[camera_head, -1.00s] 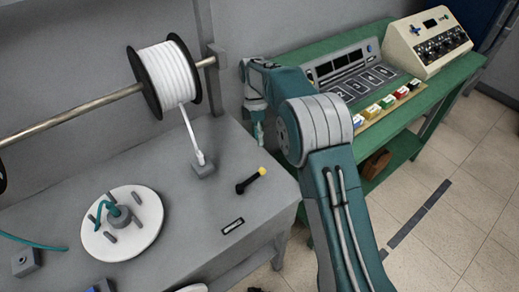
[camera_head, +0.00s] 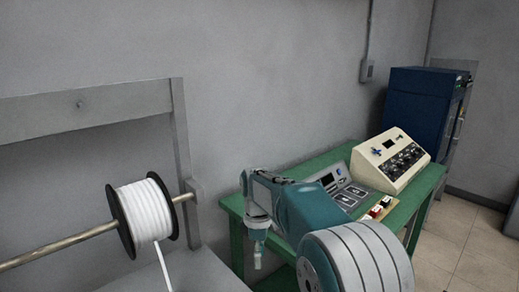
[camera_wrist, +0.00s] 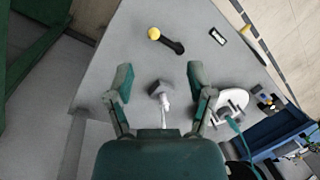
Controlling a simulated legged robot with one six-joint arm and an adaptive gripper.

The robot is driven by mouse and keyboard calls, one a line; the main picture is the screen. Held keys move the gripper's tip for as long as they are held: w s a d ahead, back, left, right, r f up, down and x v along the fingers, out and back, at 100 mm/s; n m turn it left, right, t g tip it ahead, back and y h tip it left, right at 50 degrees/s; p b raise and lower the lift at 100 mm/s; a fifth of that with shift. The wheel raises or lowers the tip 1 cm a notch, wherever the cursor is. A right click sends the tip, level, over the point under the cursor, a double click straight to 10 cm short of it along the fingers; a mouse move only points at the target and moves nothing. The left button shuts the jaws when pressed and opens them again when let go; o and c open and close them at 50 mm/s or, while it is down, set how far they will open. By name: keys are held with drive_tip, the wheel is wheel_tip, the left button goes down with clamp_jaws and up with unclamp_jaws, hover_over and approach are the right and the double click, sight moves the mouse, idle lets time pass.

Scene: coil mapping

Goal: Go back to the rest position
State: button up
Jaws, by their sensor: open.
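The white cable spool (camera_head: 147,212) sits on a metal rod to the left of my gripper. My arm hides part of the green table.
The green table (camera_head: 235,205) carries a cream control box (camera_head: 389,160) and a panel. A blue cabinet (camera_head: 415,110) stands behind.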

drive_tip(key=s+d+r+m+t, duration=0.2)
drive_tip(key=s+d+r+m, duration=0.3)
drive_tip(key=s+d+r, duration=0.15)
drive_tip(key=s+d+m+t, duration=0.3)
drive_tip(key=s+d+m, duration=0.1)
drive_tip(key=s, duration=0.6)
drive_tip(key=s+d+m+t, duration=0.3)
drive_tip(key=s+d+m, duration=0.2)
drive_tip(key=s, duration=0.5)
drive_tip(key=m, duration=0.2)
drive_tip(key=shift+s+r+m, duration=0.15)
drive_tip(key=shift+s+m, duration=0.05)
drive_tip(key=shift+m, duration=0.1)
